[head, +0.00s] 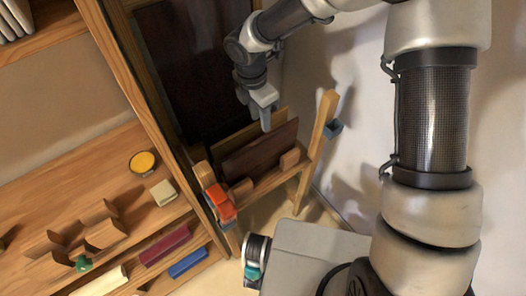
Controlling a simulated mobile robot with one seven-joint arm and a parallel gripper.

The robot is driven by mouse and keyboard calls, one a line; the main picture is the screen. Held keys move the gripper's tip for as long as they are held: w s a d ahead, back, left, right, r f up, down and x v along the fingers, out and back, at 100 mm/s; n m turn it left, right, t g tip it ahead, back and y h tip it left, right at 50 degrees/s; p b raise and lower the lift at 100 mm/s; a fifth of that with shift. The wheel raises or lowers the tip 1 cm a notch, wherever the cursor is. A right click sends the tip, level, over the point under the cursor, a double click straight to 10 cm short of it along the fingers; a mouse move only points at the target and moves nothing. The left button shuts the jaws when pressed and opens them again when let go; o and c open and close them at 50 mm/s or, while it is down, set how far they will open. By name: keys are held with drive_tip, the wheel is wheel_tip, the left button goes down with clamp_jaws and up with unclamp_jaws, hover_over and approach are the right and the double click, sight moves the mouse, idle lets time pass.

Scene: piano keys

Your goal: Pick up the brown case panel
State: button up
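A brown panel (258,155), likely the case panel, leans on edge in a wooden rack (268,183) near the middle of the head view. A lighter tan panel (277,118) stands just behind it. My gripper (266,126) points down at the panels' top edges, with its tip close to or overlapping them in the picture. I cannot tell whether it touches either one. The fingers show as one narrow grey shape, so their spacing is hidden. The brown panel still rests in the rack.
An orange-red clamp-like object (220,202) sits at the rack's left end. A wooden post (322,125) rises at its right. A large dark panel (195,70) stands behind. Shelves at left hold a yellow-topped round tin (143,161), a red block (165,245) and a blue block (188,262).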

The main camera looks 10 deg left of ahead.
sight(263, 137)
drive_tip(key=f, duration=0.9)
drive_tip(key=shift+w+d+f, duration=0.15)
drive_tip(key=shift+w+d, duration=0.2)
drive_tip(key=shift+s+f, duration=0.1)
drive_tip(key=shift+f, duration=2.65)
clamp_jaws()
drive_tip(key=shift+r, duration=0.1)
